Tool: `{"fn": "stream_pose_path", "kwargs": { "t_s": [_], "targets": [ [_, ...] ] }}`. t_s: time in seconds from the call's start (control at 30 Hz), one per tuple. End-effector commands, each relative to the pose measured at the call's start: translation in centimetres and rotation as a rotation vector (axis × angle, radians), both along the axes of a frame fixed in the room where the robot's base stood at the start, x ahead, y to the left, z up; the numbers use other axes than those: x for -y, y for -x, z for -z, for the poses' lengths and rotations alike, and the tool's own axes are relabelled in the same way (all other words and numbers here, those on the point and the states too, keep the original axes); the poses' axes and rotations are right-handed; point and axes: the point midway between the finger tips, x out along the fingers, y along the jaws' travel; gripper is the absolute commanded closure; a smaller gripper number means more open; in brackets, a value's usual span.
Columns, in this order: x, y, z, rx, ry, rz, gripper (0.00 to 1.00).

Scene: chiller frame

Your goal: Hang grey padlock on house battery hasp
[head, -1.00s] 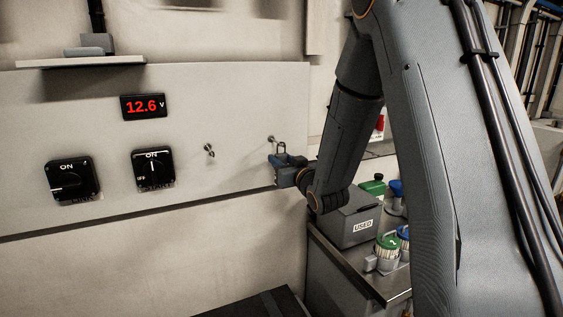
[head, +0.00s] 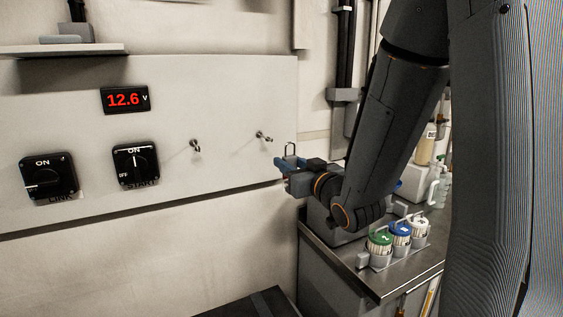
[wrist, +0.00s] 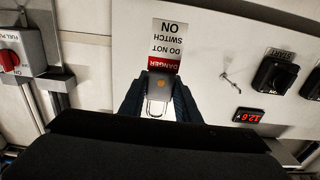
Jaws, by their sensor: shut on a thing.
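No house battery label is readable.
The panel (head: 230,100) carries a 12.6 V display (head: 124,99), a link switch (head: 48,178) and a start switch (head: 136,165). A counter (head: 385,280) with several lidded jars (head: 400,235) lies under my arm. A red switch box (wrist: 14,58) shows in the wrist view.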

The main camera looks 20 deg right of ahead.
Motion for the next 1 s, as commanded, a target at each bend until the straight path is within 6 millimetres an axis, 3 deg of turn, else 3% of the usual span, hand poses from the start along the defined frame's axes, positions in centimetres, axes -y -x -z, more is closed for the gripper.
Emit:
{"fn": "stream_pose_path", "kwargs": {
  "t_s": [0.43, 1.0],
  "targets": [
    [0.6, 3.0, -0.4, -0.004, -0.001, 0.000, 0.98],
    [1.0, 5.1, -0.3, -0.003, 0.001, -0.002, 0.98]
  ]
}}
